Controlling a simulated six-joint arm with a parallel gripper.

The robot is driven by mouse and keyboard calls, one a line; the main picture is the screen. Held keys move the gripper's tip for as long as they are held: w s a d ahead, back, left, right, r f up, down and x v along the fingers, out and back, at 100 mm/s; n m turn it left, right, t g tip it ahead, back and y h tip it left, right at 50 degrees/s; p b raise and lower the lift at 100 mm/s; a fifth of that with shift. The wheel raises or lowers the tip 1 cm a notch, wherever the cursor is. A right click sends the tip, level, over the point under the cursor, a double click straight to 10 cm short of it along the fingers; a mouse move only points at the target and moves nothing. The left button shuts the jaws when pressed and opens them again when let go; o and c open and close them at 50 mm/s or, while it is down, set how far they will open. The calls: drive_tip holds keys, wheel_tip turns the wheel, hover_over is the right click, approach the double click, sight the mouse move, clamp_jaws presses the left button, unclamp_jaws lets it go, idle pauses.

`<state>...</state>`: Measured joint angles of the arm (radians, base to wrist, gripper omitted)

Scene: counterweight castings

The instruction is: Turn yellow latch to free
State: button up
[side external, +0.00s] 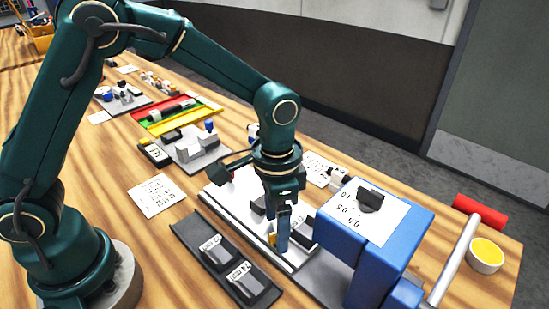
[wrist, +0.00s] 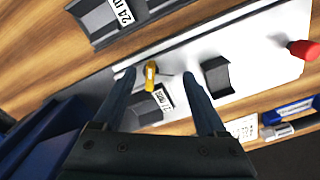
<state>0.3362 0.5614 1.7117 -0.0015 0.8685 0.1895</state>
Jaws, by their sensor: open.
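The yellow latch (wrist: 150,76) is a small upright-looking piece on the light metal plate (wrist: 262,62) in the wrist view. It lies between the two fingers of my gripper (wrist: 160,76), nearer the left fingertip, with a visible gap to the right one. My gripper is open and holds nothing. In the side view my gripper (side external: 283,238) points down at the plate, and only a sliver of the yellow latch (side external: 272,239) shows beside the fingers. Whether a finger touches the latch, I cannot tell.
A dark labelled block (wrist: 164,99) sits close by the latch, and another dark block (wrist: 217,77) lies right of the fingers. A blue stand (side external: 372,245) rises just right of my gripper. A dark tray (side external: 202,228) with labelled blocks lies in front.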

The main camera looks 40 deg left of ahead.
clamp_jaws()
drive_tip(key=shift+n, duration=0.3)
drive_tip(key=shift+s+n, duration=0.15)
drive_tip(key=shift+n, duration=1.15)
drive_tip(key=shift+s+n, duration=0.1)
drive_tip(key=shift+n, duration=1.2)
unclamp_jaws()
drive_tip(key=shift+r, duration=0.15)
